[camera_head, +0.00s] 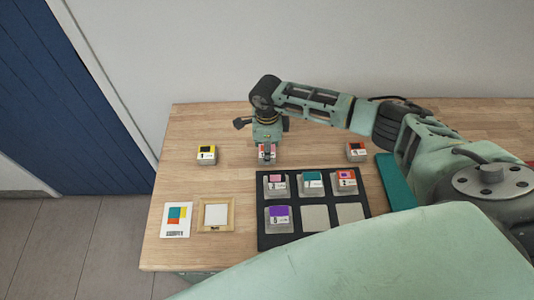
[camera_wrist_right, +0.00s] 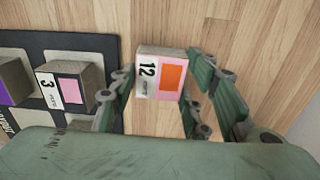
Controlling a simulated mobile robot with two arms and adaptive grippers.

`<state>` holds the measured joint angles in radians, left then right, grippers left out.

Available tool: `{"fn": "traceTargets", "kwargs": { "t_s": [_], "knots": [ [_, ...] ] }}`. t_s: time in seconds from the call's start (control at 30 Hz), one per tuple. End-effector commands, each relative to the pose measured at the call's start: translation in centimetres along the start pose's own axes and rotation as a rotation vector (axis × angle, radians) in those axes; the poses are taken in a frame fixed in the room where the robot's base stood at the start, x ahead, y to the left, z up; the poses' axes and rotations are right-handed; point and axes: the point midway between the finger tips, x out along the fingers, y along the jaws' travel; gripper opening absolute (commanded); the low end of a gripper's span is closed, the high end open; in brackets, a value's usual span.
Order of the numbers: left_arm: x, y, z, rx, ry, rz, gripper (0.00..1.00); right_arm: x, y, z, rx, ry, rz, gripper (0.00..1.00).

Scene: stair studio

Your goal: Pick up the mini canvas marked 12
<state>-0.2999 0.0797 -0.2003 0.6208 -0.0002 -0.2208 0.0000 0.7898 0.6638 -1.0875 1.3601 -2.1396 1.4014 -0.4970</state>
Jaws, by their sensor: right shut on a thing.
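The mini canvas marked 12 (camera_wrist_right: 161,74) is a small block with a pink face, an orange rectangle and a white number strip. It shows in the right wrist view between the two fingers of my right gripper (camera_wrist_right: 160,88), which is shut on it. In the head view the canvas (camera_head: 264,149) is partly hidden under my right gripper (camera_head: 267,152), beyond the dark tray. I cannot tell whether it touches the table. My left gripper is not in view.
A dark tray (camera_head: 263,240) holds several canvases, including one marked 3 (camera_wrist_right: 62,90), and two bare grey slots. A yellow canvas (camera_head: 206,154) and another canvas (camera_head: 356,151) stand either side. A printed card (camera_head: 176,220), framed panel (camera_head: 215,214) and teal mat (camera_head: 394,180) lie nearby.

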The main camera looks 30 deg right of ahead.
Motion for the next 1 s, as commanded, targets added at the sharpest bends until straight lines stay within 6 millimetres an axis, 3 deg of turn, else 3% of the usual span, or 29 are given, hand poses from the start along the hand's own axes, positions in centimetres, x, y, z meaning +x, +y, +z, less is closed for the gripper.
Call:
{"fn": "traceTargets", "kwargs": {
  "t_s": [0.17, 0.47, 0.63, 0.77, 1.0],
  "knots": [
    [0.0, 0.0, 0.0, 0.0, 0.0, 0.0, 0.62, 0.0, 0.0, 0.0, 0.0, 0.0, -0.001, 0.19],
    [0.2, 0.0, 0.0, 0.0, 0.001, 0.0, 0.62, -0.2, -0.1, 0.0, 0.0, -0.001, -0.001, 0.19],
    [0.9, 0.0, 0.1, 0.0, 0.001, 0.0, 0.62, -1.4, -0.1, 0.0, -0.001, -0.003, -0.003, 0.19],
    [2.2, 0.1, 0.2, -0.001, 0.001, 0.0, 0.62, -3.4, -0.2, 0.1, -0.002, -0.004, -0.006, 0.19],
    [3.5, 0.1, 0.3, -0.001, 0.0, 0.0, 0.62, -6.0, 1.6, -3.5, 0.001, 0.0, -0.003, 0.19]
  ]
}}
